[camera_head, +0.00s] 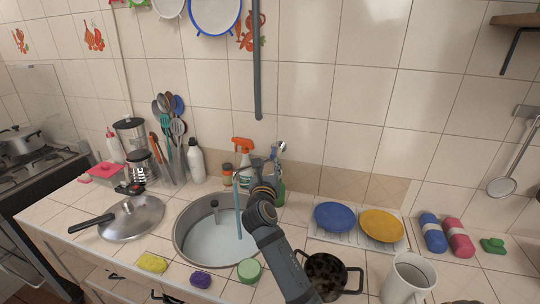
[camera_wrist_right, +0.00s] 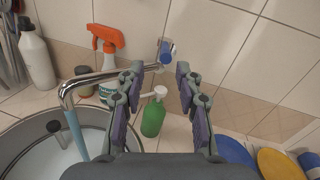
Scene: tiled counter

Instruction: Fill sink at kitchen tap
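The round metal sink (camera_head: 180,240) is set in the tiled counter, with pale water (camera_head: 212,243) in its bottom. A blue water stream (camera_head: 238,215) falls from the chrome tap (camera_wrist_right: 90,78) into the sink; the stream also shows in the right wrist view (camera_wrist_right: 77,138). A tap knob with a blue part (camera_wrist_right: 167,52) is on the wall side, beyond my right fingertips. My right gripper (camera_head: 264,182) is at the back right of the sink, beside the tap. In the wrist view its fingers (camera_wrist_right: 160,80) are apart with nothing gripped. My left gripper is not in view.
A green bottle (camera_wrist_right: 153,118) and an orange-topped spray bottle (camera_wrist_right: 107,65) stand close to the right gripper. Blue (camera_head: 335,216) and yellow (camera_head: 381,224) plates, a dark pot (camera_head: 326,270) and a white mug (camera_head: 408,277) are to the right.

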